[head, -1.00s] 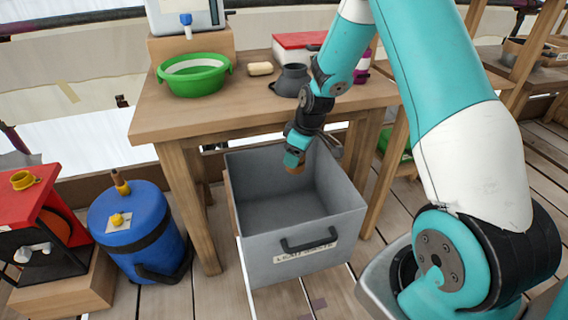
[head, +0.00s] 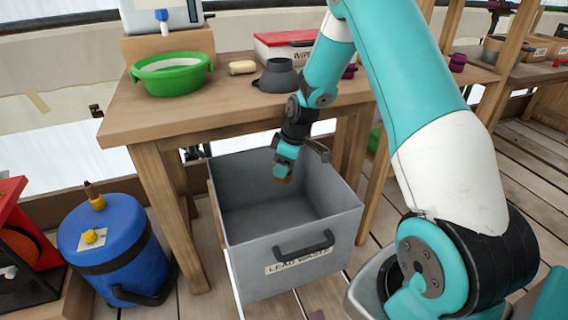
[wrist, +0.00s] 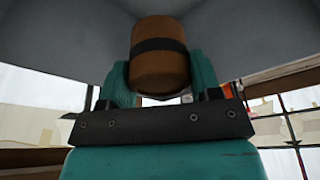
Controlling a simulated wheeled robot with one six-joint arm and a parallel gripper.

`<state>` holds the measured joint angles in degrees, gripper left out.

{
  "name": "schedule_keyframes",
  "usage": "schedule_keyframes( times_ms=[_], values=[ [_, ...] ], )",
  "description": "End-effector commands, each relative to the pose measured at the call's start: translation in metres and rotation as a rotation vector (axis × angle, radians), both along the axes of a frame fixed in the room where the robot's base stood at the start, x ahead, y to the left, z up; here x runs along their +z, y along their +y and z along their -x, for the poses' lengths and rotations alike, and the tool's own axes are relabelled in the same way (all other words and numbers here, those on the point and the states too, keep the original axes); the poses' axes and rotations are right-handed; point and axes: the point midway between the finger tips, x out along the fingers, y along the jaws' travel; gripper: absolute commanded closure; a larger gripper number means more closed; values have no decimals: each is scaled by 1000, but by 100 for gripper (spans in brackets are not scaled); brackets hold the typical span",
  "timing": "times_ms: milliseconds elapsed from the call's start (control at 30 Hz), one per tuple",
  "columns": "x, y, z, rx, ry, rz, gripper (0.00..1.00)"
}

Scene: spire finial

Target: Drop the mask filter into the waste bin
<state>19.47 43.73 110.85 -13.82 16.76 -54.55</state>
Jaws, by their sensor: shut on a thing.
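The mask filter (wrist: 159,62) is a brown cylinder with a black band. In the wrist view it sits between the teal fingers of my gripper (wrist: 160,85), which is shut on it. In the head view my gripper (head: 283,172) points down above the open top of the waste bin, and only a small brown bit of the filter shows at its tips. The waste bin (head: 300,262) is a grey open box with a black handle and a label reading "LEAD WASTE". I see nothing in the visible part of its inside.
A wooden table (head: 160,115) stands behind the bin, with a green basin (head: 172,78), a soap bar (head: 242,68) and a dark grey respirator-like item (head: 278,76) on it. A blue canister (head: 115,250) stands left of the bin. Plank floor lies around.

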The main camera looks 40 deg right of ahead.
Motion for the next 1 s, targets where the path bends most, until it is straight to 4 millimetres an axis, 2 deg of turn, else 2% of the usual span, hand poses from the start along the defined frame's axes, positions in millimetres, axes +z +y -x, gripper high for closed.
schedule_keyframes(
  times_ms=[33,133,467,500,600,867,1000],
  values=[
    [-12,0,0,0,1,-1,66],
    [-19,0,0,1,0,-1,66],
    [-19,1,1,2,2,-2,66],
    [-19,1,1,2,2,-2,33],
    [-19,1,1,2,2,-3,12],
    [-18,1,1,2,2,-3,12],
    [-8,-1,2,2,0,-2,12]
  ],
)
